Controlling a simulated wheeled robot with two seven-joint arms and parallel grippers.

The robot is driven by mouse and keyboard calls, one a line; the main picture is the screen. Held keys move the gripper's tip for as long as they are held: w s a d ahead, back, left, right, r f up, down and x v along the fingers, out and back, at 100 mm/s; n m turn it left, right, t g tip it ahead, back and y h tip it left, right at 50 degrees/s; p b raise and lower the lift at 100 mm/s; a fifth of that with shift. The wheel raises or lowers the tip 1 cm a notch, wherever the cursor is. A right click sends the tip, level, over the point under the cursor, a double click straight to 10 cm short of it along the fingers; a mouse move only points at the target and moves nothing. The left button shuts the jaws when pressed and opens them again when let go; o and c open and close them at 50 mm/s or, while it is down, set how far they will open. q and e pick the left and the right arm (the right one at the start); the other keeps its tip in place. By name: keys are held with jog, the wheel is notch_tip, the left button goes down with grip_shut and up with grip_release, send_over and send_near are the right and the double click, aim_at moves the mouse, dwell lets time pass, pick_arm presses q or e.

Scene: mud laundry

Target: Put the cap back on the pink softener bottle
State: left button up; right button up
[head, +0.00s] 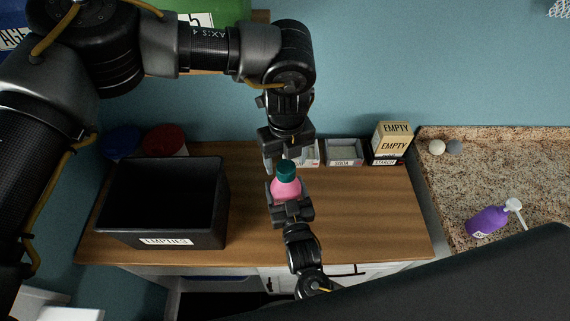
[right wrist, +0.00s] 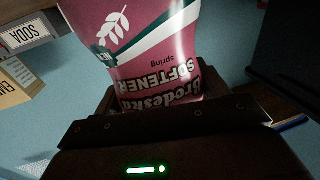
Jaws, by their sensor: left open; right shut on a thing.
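The pink softener bottle (head: 286,188) is near the middle of the head view, with a teal cap (head: 286,168) at its top. I cannot tell whether the cap is fully seated. My right gripper (head: 288,206) is shut on the bottle from the near side. The bottle's pink label, upside down, fills the upper middle of the right wrist view (right wrist: 150,55), above the dark gripper body. My left gripper (head: 286,154) is open just beyond the cap in the head view, its fingers pointing toward it. Whether a finger touches the cap is unclear.
A black bin (head: 165,241) labelled EMPTIES stands left on the wooden counter (head: 365,220). Small labelled boxes, including a SODA one (head: 343,153) and an EMPTY one (head: 393,138), line the back. A purple pump bottle (head: 487,221) lies on the granite counter at right.

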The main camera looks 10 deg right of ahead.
aim_at(286, 166)
pick_arm(q)
jog(key=shift+r, duration=0.55)
jog(key=shift+r, duration=0.1)
jog(key=shift+c, duration=0.4)
notch_tip(286, 166, up, 3)
jog(key=shift+r, duration=0.15)
jog(key=shift+f, duration=4.05)
jog(key=c, duration=1)
jog(key=o, duration=1.2)
jog(key=shift+c, duration=0.2)
